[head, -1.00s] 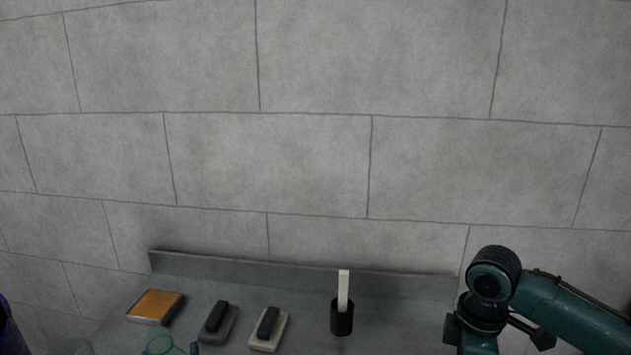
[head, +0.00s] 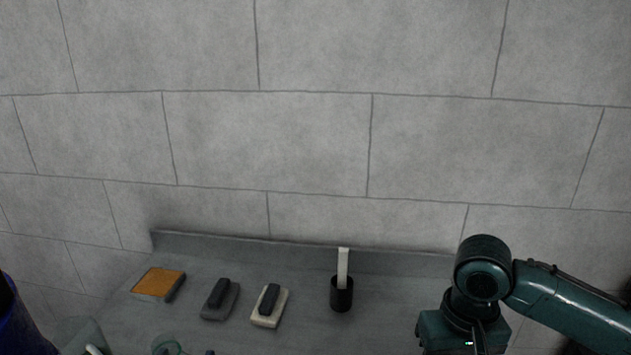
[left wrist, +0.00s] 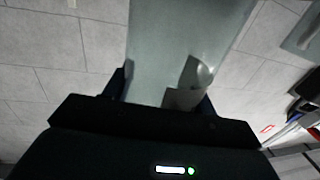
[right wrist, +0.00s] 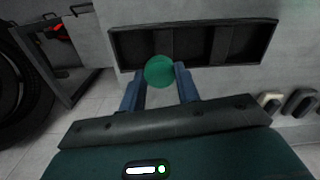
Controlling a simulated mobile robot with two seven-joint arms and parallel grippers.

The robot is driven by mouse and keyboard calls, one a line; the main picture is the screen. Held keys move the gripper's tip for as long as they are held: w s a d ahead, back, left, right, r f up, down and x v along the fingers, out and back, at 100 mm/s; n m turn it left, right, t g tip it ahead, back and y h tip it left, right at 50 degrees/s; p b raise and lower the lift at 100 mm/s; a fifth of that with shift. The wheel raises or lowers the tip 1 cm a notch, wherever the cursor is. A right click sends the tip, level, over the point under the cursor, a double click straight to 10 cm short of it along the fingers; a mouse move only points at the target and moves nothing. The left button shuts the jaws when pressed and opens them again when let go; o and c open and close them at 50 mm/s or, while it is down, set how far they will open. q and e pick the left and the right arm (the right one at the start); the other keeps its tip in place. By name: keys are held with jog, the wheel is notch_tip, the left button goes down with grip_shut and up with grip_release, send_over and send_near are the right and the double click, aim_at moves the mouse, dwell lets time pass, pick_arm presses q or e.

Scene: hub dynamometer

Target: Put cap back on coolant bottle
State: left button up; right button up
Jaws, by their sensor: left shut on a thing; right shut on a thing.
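My left gripper (left wrist: 160,97) is shut on the coolant bottle (left wrist: 170,50), a pale translucent body that fills the upper middle of the left wrist view. In the head view, a green ring (head: 168,346), apparently the bottle's open mouth, shows at the bottom edge, with a small blue fingertip beside it; the rest is cut off. My right gripper (right wrist: 159,88) is shut on the round green cap (right wrist: 160,70), held between its blue fingertips. In the head view only my right arm and wrist show; its fingers and the cap are out of frame.
On the grey bench stand an orange-topped block (head: 158,283), a dark brush-like block (head: 220,298), a cream one (head: 269,305) and a black cup (head: 341,293) with a white stick. A translucent container (head: 78,332) and a blue bin-like thing (head: 22,325) are at left. A grey wall rises behind.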

dwell(0.6)
pick_arm(q)
jog(key=w+d+m+g+h, duration=0.2)
jog(key=d+m+g+h, duration=0.2)
jog(key=d+m+h, duration=0.4)
jog(key=d+r+h, duration=0.1)
jog(key=d+h, duration=0.2)
jog(key=d, duration=0.3)
jog(key=shift+w+d+h, duration=0.2)
jog(key=shift+w+h, duration=0.05)
jog(key=shift+h, duration=0.05)
pick_arm(e)
jog(key=a+r+n, duration=0.2)
jog(key=a+r, duration=0.7)
jog(key=a, duration=0.4)
jog(key=w+a+r+n, duration=0.1)
jog(key=a+r+n, duration=0.2)
jog(key=a+r, duration=0.6)
jog(key=a, duration=0.3)
jog(key=shift+a, duration=0.4)
jog(key=shift+f, duration=1.95)
